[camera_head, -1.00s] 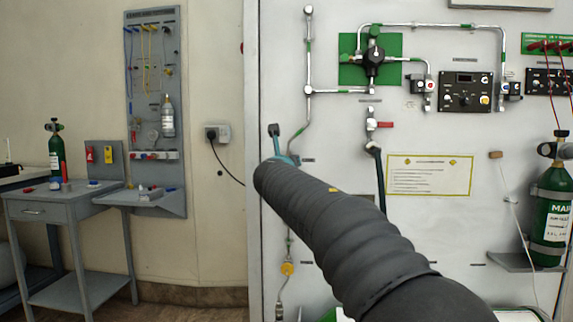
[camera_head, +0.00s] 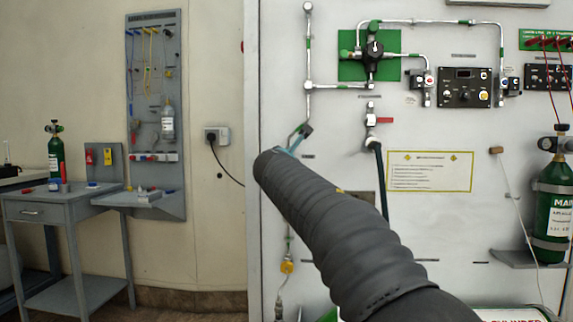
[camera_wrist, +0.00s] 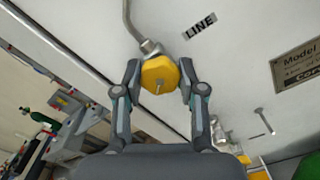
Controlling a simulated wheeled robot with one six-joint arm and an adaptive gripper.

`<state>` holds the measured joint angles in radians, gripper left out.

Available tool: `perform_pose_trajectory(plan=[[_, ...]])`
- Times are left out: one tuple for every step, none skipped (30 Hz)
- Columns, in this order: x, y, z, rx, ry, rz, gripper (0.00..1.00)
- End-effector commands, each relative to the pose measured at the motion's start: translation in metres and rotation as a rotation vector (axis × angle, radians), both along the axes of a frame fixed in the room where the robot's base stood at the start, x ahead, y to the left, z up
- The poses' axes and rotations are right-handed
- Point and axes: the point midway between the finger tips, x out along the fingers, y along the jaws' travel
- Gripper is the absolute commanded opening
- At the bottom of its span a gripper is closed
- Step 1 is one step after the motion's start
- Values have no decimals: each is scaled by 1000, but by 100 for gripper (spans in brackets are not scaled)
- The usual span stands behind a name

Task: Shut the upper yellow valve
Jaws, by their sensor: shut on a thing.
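The upper yellow valve (camera_wrist: 160,71) shows in the wrist view as a yellow faceted knob with a metal stem at its centre, fixed to a metal pipe. My gripper (camera_wrist: 160,84) has one finger on each side of the knob and is shut on it. In the head view the knob is hidden behind my arm. A dark and teal part of my gripper (camera_head: 299,138) shows there beyond the arm's end, close to the pipe.
A lower yellow valve (camera_head: 287,267) sits on the same pipe line, below my arm. A red-handled valve (camera_head: 371,121) and a dark hose (camera_head: 380,170) are to the right. A yellow-bordered sign (camera_head: 430,171) is on the white panel.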

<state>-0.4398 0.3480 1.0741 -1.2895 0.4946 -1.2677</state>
Motion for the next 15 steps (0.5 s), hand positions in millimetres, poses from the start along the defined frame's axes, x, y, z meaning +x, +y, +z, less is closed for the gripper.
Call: perform_pose_trajectory(plan=[[0,0,-2,45,-3,2,5],[0,0,-3,74,-3,1,5],[0,0,-3,111,-4,1,5],[0,0,-2,140,-5,1,5],[0,0,-2,169,-6,1,5],[0,0,-2,207,-8,1,5],[0,0,-2,235,-9,0,5],[0,0,-3,264,-10,0,5],[0,0,-2,302,-11,1,5],[0,0,-2,330,-13,0,5],[0,0,-2,359,-14,0,5],[0,0,-3,397,-14,-1,5],[0,0,-3,425,-14,0,5],[0,0,-3,454,-16,1,5],[0,0,-3,492,-18,0,5]])
